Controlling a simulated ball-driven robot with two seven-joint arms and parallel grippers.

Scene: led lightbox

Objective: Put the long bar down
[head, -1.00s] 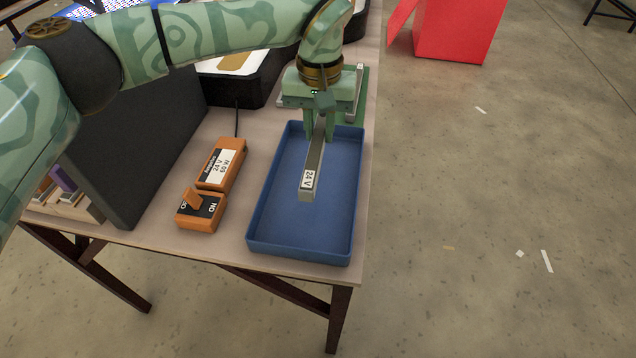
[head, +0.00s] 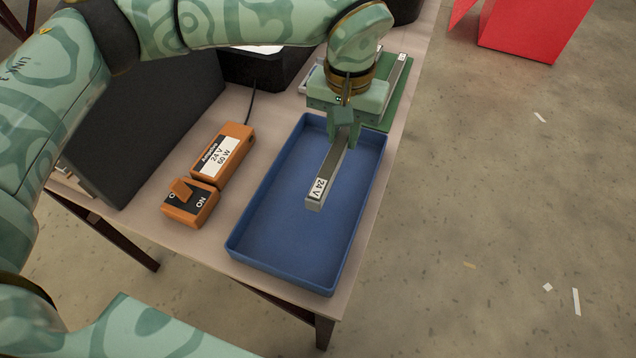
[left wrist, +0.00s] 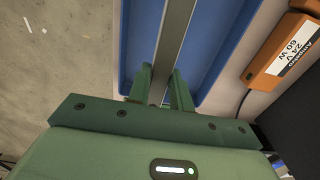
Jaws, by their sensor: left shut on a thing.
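The long bar (head: 327,176) is grey with a white "24 V" label at its near end. My left gripper (head: 342,138) is shut on it near its far end. The bar is over the blue tray (head: 270,238), within its walls; I cannot tell whether it touches the tray floor. In the left wrist view, the bar (left wrist: 176,40) runs between the two green fingers (left wrist: 165,92), with the tray (left wrist: 136,45) beneath. My right gripper is not in view.
An orange power box (head: 222,155) and an orange switch (head: 190,203) stand left of the tray. A dark panel (head: 150,130) stands further left. A green mat (head: 400,95) with another bar lies behind the tray. The table's right edge is close to the tray.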

